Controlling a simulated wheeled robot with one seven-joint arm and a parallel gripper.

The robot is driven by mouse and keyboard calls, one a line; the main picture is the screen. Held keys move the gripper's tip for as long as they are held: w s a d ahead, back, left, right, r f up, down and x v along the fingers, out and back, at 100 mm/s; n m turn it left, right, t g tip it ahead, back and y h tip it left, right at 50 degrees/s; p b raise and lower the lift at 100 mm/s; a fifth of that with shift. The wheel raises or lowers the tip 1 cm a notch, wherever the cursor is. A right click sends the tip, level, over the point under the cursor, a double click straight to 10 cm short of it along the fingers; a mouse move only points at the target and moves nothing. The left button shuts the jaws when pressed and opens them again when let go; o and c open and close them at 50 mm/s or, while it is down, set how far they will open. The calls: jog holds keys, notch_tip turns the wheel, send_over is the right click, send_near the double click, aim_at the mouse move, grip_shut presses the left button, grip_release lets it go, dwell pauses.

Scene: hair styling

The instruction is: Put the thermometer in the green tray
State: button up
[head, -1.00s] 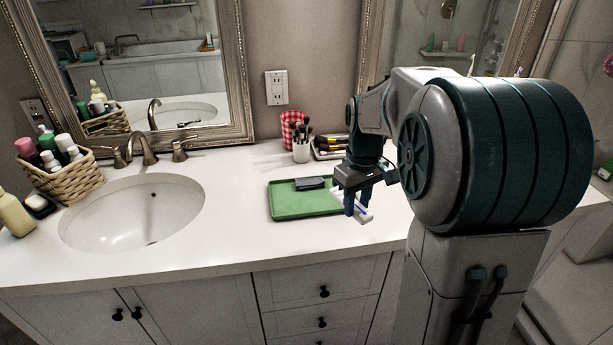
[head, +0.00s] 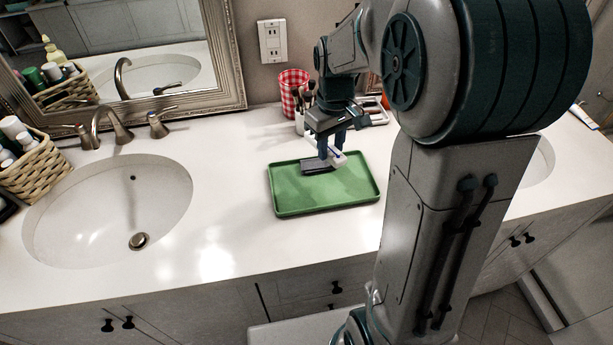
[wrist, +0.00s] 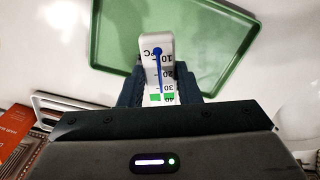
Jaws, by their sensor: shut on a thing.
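The thermometer (wrist: 160,62) is white with a blue column, number marks and a "°C" label. My gripper (head: 333,150) is shut on it, with a finger on each side in the wrist view (wrist: 160,92). The thermometer's white end (head: 337,160) shows below the fingers in the head view. The green tray (head: 325,196) lies flat on the counter, and the gripper is over its back edge. In the wrist view the thermometer's tip overlaps the tray (wrist: 215,50). I cannot tell its exact height above the tray.
The tray's front half is bare.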

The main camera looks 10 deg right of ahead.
send_over(302, 191)
notch_tip(302, 191, down, 4)
jog(key=shift+d+f, duration=0.1)
jog(key=shift+f, duration=0.05)
jog(key=shift+f+p, duration=0.4)
jog(key=shift+f, duration=1.65)
jog(key=shift+f, duration=0.1)
jog(key=o, duration=1.1)
notch_tip(302, 191, up, 12)
jog(key=s+d+r+m+t, duration=0.1)
jog(key=s+d+m+t, duration=0.2)
jog(key=s, duration=1.1)
jog(key=shift+s+d+r+m, duration=0.15)
jog(key=shift+s+d+m, duration=0.15)
jog(key=shift+d+m, duration=0.65)
